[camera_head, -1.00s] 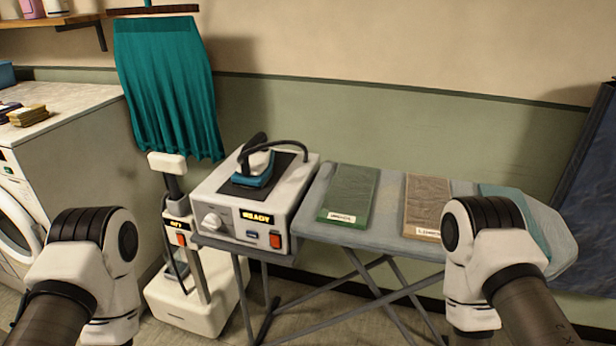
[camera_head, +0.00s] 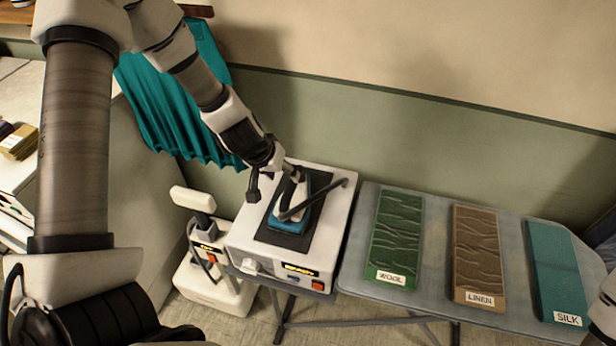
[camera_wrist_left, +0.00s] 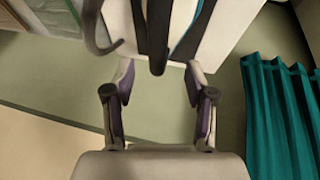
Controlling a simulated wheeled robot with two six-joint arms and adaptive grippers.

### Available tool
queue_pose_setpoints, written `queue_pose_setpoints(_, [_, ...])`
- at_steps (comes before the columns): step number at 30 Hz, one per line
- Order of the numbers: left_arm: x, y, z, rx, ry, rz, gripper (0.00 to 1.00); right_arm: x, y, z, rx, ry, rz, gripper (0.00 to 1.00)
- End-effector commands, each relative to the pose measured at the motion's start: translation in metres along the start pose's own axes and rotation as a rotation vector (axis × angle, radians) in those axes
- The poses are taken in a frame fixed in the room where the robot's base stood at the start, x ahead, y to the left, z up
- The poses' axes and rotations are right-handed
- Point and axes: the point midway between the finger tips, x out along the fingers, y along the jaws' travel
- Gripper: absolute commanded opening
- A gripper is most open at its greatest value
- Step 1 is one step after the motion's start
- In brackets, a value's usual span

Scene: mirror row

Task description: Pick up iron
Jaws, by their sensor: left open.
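In the left wrist view, the open fingers (camera_wrist_left: 160,78) point at the iron's dark end (camera_wrist_left: 157,50), which reaches toward the space between the fingertips. I cannot tell if they touch. Nothing is gripped. The right gripper is out of view.
The ironing board (camera_head: 432,270) to the right holds green wool (camera_head: 398,232), brown linen (camera_head: 479,255) and teal silk (camera_head: 556,268) pieces. A teal skirt (camera_head: 180,125) hangs behind my left arm. A white steamer stand (camera_head: 196,287) is left of the station.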

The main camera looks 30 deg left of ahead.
Motion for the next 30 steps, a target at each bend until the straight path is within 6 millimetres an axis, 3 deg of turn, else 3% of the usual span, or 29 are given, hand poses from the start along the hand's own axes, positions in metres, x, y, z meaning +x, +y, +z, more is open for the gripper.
queue_pose_setpoints(1, [0.014,-0.002,0.003,0.002,-0.001,-0.001,0.56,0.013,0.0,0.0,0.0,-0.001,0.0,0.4])
queue_pose_setpoints(7, [0.04,-0.001,0.002,0.003,-0.001,-0.002,0.56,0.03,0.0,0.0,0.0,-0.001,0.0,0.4])
queue_pose_setpoints(12, [0.072,-0.001,-0.001,0.004,-0.001,-0.002,0.56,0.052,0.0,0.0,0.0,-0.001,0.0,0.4])
queue_pose_setpoints(20, [0.075,0.001,-0.003,0.001,-0.002,-0.001,0.56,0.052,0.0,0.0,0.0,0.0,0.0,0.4])
queue_pose_setpoints(21, [0.075,0.001,-0.003,0.001,-0.002,-0.001,0.52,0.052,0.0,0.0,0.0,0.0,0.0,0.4])
queue_pose_setpoints(25, [0.075,0.001,-0.003,0.001,-0.002,-0.001,0.06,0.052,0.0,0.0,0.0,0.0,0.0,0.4])
queue_pose_setpoints(26, [0.075,0.001,-0.003,0.001,-0.002,-0.001,0.0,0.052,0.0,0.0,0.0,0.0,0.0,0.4])
queue_pose_setpoints(30, [0.074,0.001,-0.004,0.001,0.001,-0.001,0.0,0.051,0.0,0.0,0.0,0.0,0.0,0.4])
